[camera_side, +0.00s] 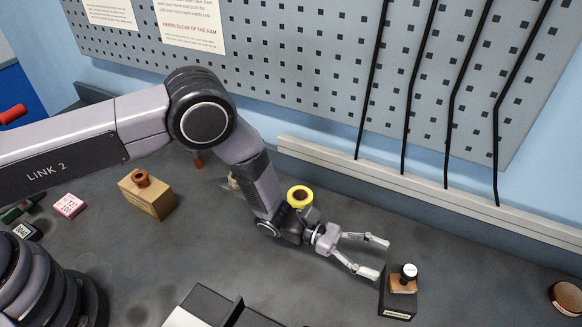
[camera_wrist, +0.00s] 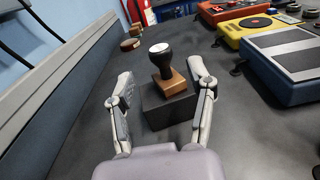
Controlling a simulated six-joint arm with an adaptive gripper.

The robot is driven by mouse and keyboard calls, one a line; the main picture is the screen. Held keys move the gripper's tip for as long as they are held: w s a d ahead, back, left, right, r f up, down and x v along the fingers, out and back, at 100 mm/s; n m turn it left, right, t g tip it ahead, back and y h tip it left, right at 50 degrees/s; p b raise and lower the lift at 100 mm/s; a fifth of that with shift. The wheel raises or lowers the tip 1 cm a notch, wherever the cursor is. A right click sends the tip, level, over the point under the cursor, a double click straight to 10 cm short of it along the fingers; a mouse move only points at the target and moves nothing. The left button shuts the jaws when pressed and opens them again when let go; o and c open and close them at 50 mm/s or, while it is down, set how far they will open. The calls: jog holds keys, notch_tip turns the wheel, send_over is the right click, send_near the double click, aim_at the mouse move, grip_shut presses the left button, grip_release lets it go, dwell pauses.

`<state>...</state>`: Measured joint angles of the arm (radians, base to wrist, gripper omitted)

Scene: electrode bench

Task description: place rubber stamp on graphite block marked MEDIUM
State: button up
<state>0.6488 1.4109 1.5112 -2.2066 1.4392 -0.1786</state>
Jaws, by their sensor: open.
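The rubber stamp (camera_side: 404,279) has a black handle with a pale round top and a wooden base. It stands upright on a dark graphite block (camera_side: 399,306) at the lower right of the side view. The block has a pale label on its front face, too small to read. In the wrist view the stamp (camera_wrist: 165,72) and the block (camera_wrist: 165,110) sit ahead between my fingers. My gripper (camera_side: 380,258) is open and empty, its fingers spread. The fingertips are close to the block but appear apart from the stamp.
A cardboard box (camera_side: 148,197) and a yellow tape roll (camera_side: 299,196) stand to the left and behind. A round container (camera_side: 566,298) is at far right. Red, yellow (camera_wrist: 262,32) and blue (camera_wrist: 290,65) devices line the right in the wrist view. Bench around the block is clear.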

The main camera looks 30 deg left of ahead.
jog(key=a, duration=0.5)
jog(key=s+a+r+m+g+y, duration=0.2)
jog(key=a+r+m, duration=0.2)
jog(key=r, duration=0.4)
jog(key=s+a+r+m+g+y, duration=0.15)
jog(key=a+r+m, duration=0.3)
jog(key=r, duration=0.45)
jog(key=s+a+r+m+g+y, duration=0.1)
jog(key=s+a+r+m+y, duration=0.15)
jog(key=a+r, duration=0.4)
jog(key=s+a+r+m+t+y, duration=0.2)
jog(key=s+a+r+t+y, duration=0.1)
jog(key=a, duration=0.6)
jog(key=s+a+r+m+t+y, duration=0.2)
jog(key=s+a+y, duration=0.3)
jog(key=a, duration=0.3)
jog(key=s+a+r+m+t+y, duration=0.3)
jog(key=s+a+r+t+y, duration=0.1)
jog(key=a, duration=0.5)
jog(key=s+t, duration=0.1)
jog(key=s, duration=0.1)
jog(key=shift+s+a+r, duration=0.3)
jog(key=shift+a+r, duration=0.05)
